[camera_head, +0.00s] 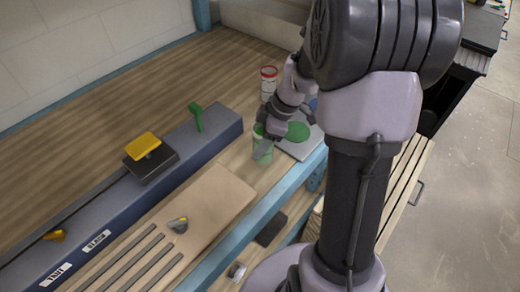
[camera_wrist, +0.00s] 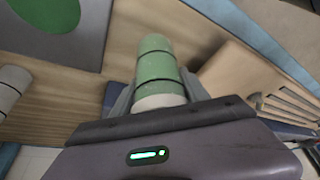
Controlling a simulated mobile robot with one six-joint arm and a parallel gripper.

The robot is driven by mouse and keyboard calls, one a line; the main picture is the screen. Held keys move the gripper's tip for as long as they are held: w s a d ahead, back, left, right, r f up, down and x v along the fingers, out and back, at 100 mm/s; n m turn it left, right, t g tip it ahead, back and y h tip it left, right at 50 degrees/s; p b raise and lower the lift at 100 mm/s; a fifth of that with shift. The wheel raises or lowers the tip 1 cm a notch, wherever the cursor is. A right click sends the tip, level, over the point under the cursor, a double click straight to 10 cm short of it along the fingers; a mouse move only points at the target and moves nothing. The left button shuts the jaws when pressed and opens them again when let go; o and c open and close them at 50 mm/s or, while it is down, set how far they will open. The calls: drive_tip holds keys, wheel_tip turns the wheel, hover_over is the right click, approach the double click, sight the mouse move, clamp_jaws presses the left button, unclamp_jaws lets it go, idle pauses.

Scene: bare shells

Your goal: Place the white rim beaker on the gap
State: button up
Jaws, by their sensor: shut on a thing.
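My gripper (camera_head: 267,134) is shut on a green beaker (camera_head: 262,151), which also shows in the wrist view (camera_wrist: 156,66). A whitish band, probably its rim, shows at the end nearest my gripper. The held beaker is over the bench strip between a grey board with coloured discs and a tan board. I cannot tell whether its base touches the bench. A second beaker, white with a red rim (camera_head: 268,78), stands behind my gripper. No spot clearly marked as the gap can be made out.
The grey board (camera_head: 304,150) has a green disc (camera_head: 298,131) and a partly hidden blue one. The tan board (camera_head: 212,200) lies left of it, with a small grey and yellow piece (camera_head: 178,225). A dark blue rail (camera_head: 110,210) runs behind, holding yellow and green handles.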

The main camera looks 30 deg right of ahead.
drive_tip(key=shift+s+f+b, duration=0.1)
drive_tip(key=shift+f+b, duration=0.2)
drive_tip(key=shift+f, duration=1.2)
drive_tip(key=shift+f, duration=0.15)
drive_tip(key=shift+f+b, duration=0.1)
drive_tip(key=shift+b, duration=0.2)
drive_tip(key=o, duration=1.6)
drive_tip(key=shift+c, duration=0.2)
